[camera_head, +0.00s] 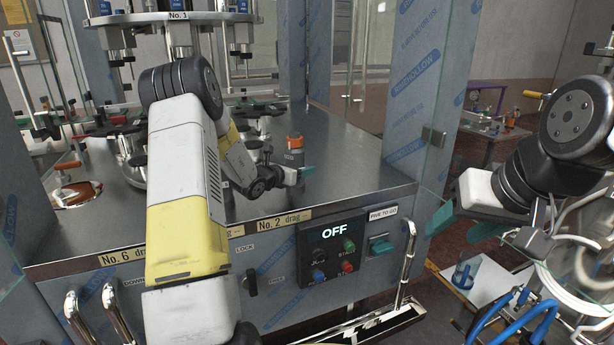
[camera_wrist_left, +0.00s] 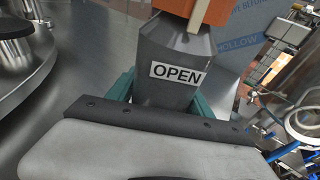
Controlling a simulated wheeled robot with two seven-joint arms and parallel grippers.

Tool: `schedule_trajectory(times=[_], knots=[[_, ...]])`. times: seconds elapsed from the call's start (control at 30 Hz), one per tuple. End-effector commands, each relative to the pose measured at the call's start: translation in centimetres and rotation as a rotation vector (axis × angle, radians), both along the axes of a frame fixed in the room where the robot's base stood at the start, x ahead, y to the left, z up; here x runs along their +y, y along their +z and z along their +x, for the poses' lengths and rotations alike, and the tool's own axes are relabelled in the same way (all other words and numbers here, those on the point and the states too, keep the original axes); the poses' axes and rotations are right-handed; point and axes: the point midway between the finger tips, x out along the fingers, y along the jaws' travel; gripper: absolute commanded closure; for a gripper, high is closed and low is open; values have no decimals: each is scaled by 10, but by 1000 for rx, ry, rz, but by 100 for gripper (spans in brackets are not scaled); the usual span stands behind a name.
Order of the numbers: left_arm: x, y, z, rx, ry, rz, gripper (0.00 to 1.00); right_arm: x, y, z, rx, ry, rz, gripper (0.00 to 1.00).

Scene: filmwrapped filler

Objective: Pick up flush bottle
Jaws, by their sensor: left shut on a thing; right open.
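The flush bottle is a grey container with an orange top (camera_head: 294,141); it stands near the middle of the steel worktop in the head view. In the left wrist view the grey body of the bottle (camera_wrist_left: 171,94) carries an "OPEN" label. My left gripper (camera_head: 299,172) is shut on the bottle, with a teal finger on each side of it in the wrist view. The bottle looks upright; its lower part is hidden by the gripper. My right gripper (camera_head: 462,222) is open and empty at the right, off the worktop and apart from the bottle.
The steel worktop (camera_head: 345,160) is clear right of the bottle. Filling machinery (camera_head: 135,150) with black knobs stands left. A glass door (camera_head: 440,110) and blue-wrapped post (camera_head: 415,90) stand right. A control panel (camera_head: 332,255) reading "OFF" is on the front.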

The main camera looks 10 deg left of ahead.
Motion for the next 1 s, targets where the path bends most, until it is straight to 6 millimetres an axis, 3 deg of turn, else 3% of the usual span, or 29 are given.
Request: schedule_trajectory(times=[0.03,0.1,0.57,0.87,1.0], knots=[[0,0,0,0,0,0,86,0,0,0,0,0,0,46],[0,0,0,0,0,0,100,0,0,0,0,0,0,46],[0,8,1,-6,-1,1,100,0,0,0,0,0,0,46],[0,38,1,-7,0,2,100,0,0,0,0,0,0,46],[1,40,-22,-2,1,0,100,0,0,0,0,0,0,46]])
